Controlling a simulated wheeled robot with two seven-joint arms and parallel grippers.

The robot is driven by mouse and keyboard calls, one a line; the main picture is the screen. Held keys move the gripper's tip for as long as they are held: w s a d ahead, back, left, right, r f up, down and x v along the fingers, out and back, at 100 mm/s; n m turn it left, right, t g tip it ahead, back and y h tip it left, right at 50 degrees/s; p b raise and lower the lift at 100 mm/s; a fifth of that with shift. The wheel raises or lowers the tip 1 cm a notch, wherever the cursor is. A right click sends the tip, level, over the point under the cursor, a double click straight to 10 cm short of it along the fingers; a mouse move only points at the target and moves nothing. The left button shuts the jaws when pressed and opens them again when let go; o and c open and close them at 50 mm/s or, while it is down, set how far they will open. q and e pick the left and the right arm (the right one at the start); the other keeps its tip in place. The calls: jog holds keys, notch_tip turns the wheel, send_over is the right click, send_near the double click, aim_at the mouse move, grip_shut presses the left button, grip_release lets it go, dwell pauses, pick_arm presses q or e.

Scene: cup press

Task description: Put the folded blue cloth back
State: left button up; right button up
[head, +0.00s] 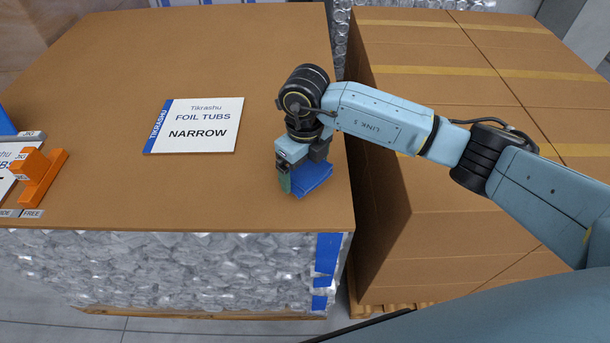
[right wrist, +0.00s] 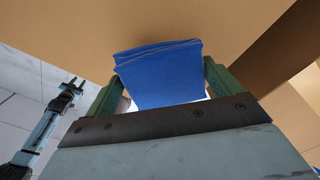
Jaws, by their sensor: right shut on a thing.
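The folded blue cloth (head: 313,178) is at the front right corner of the brown board top, partly hidden by my right gripper (head: 291,182). In the right wrist view the cloth (right wrist: 160,75) sits between the two green fingers of my right gripper (right wrist: 165,80), which is shut on it. Its folded layers show at the upper edge. In the head view the cloth is at or just above the board; I cannot tell if it touches. My left gripper is not in the head view.
A white card reading "FOIL TUBS NARROW" (head: 196,126) lies on the brown board top (head: 200,60). An orange clamp-like piece (head: 42,177) stands at the left edge. Brown cartons (head: 440,190) stand to the right, beyond a gap. The board between card and cloth is clear.

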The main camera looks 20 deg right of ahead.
aim_at(305, 178)
jog(key=shift+f, duration=1.7)
jog(key=shift+f, duration=0.15)
jog(key=o, duration=0.7)
notch_tip(305, 178, up, 12)
jog(key=shift+r+b, duration=0.2)
jog(key=shift+b, duration=0.3)
